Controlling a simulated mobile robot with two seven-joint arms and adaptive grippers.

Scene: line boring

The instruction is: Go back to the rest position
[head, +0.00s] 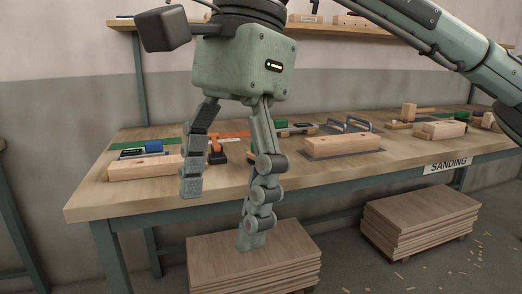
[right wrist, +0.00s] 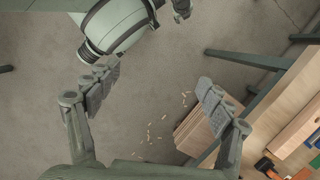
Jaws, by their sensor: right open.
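My right gripper (head: 220,215) fills the middle of the head view, held in front of the workbench (head: 120,208) with its fingers pointing down. Its two fingers are spread apart with nothing between them. In the right wrist view the same gripper (right wrist: 158,88) is open over bare floor, and part of my own body shows at the top.
On the bench lie a wooden block (head: 145,167), an orange tool (head: 230,136) and another block on a dark sheet (head: 342,145). A "SANDING" sign (head: 447,165) marks the front edge. Board stacks (head: 420,222) stand below. Wood chips litter the floor.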

